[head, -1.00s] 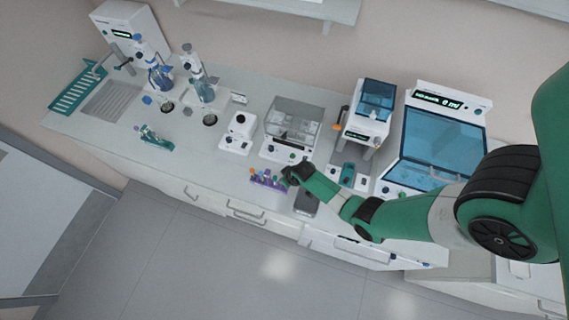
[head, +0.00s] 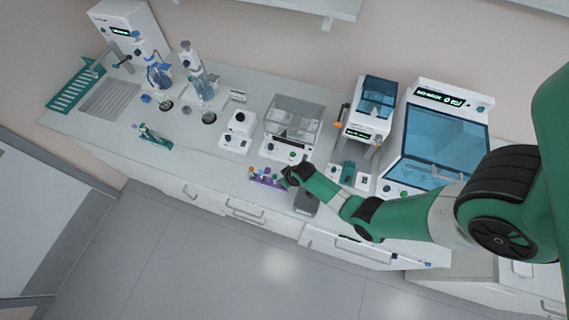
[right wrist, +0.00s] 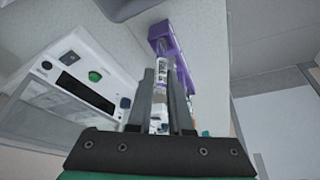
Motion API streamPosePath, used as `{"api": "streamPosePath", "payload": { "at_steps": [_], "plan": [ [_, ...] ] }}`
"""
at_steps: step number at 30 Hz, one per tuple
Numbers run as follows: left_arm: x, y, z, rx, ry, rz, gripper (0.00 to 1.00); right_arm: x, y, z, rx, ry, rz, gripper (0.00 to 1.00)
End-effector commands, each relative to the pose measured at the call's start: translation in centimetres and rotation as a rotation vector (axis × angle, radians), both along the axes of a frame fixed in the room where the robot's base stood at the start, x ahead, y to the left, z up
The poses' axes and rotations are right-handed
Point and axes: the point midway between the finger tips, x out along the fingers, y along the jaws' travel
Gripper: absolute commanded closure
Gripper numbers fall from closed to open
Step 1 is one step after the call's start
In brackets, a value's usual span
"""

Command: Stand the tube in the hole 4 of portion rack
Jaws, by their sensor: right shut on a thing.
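My right gripper (head: 287,179) is at the right end of the purple rack (head: 264,182) near the front edge of the bench. In the right wrist view the gripper (right wrist: 163,68) is shut on a clear tube (right wrist: 164,66) with a printed label, held between the two fingers. The purple rack (right wrist: 164,31) shows just beyond the fingertips there. Several coloured caps show at the rack in the head view. The tube's lower end is not clear, and I cannot tell whether it touches the rack or which hole it is near. My left gripper is not in view.
A balance with a clear cover (head: 292,122) stands behind the rack. A teal rack with tubes (head: 154,138) stands to the left. A dark-topped grey device (head: 307,201) is close to the right. Bench space left of the purple rack is clear.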

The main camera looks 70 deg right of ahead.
Motion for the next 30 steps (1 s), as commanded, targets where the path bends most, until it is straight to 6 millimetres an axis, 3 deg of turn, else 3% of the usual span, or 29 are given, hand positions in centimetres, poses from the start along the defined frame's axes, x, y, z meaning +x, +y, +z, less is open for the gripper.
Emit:
{"api": "streamPosePath", "payload": {
  "at_steps": [30],
  "plan": [
    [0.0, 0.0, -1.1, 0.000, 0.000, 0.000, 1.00, 0.0, 0.0, -1.3, 0.000, 0.000, 0.000, 1.00]
  ]
}}
